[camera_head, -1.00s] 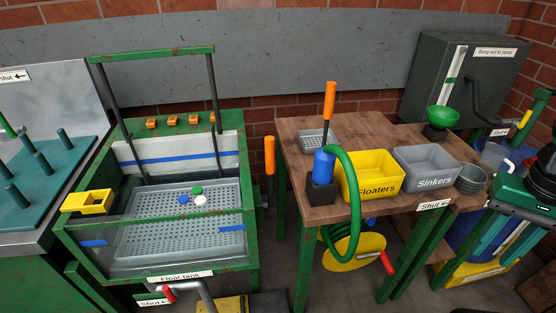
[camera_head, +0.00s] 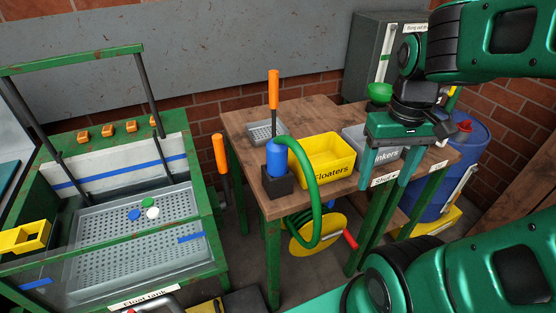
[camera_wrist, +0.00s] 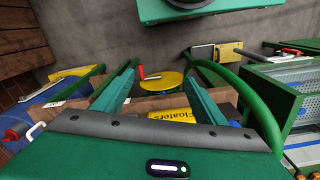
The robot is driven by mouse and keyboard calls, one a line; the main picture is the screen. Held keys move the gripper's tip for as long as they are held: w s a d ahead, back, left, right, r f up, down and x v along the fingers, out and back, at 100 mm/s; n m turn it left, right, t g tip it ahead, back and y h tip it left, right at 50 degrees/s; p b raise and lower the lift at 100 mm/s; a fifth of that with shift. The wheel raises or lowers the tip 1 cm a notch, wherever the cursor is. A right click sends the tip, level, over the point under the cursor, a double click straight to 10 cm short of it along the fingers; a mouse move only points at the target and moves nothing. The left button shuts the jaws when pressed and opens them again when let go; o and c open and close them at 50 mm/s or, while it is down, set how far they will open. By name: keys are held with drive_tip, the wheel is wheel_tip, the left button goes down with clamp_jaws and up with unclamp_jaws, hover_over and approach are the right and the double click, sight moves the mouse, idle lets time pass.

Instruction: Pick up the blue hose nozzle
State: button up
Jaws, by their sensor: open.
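The blue hose nozzle (camera_head: 277,160) stands upright in a black block holder at the front left corner of the wooden table. An orange stick rises behind it, and a green hose (camera_head: 313,200) loops from it down over the table edge. My gripper (camera_head: 385,182) hangs over the table's front right part, in front of the grey Sinkers bin, to the right of the nozzle. It is open, fingers pointing down, with nothing between them. In the wrist view my gripper (camera_wrist: 160,85) shows its two spread fingers, with the green hose (camera_wrist: 255,105) to the right; the nozzle is mostly hidden there.
The yellow Floaters bin (camera_head: 328,176) stands between the nozzle and my gripper. The grey Sinkers bin (camera_head: 357,136) is partly hidden by my gripper. A perforated grey tray (camera_head: 262,133) lies behind the nozzle. The float tank (camera_head: 110,238) is at left. A blue barrel (camera_head: 465,150) stands at right.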

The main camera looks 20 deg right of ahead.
drive_tip(key=w+a+r+n, duration=0.3)
drive_tip(key=w+a+n, duration=0.4)
drive_tip(key=w+n, duration=0.4)
drive_tip(key=n, duration=0.8)
approach(277, 142)
drive_tip(key=f, duration=0.3)
drive_tip(key=d+f, duration=0.1)
drive_tip(key=f, duration=0.1)
drive_tip(key=shift+s+d+f, duration=0.1)
drive_tip(key=shift+s, duration=0.15)
drive_tip(key=shift+w+a+f+n, duration=0.3)
drive_tip(key=shift+a+f+n, duration=0.1)
drive_tip(key=shift+a, duration=0.2)
wheel_tip(277, 142, down, 4)
drive_tip(key=shift+r, duration=0.2)
drive_tip(key=shift+w+d+f, duration=0.1)
drive_tip(key=shift+w+f, duration=0.05)
drive_tip(key=shift+f, duration=1.45)
drive_tip(key=shift+w+f, duration=0.1)
drive_tip(key=shift+f, duration=1.45)
drive_tip(key=shift+c, duration=0.2)
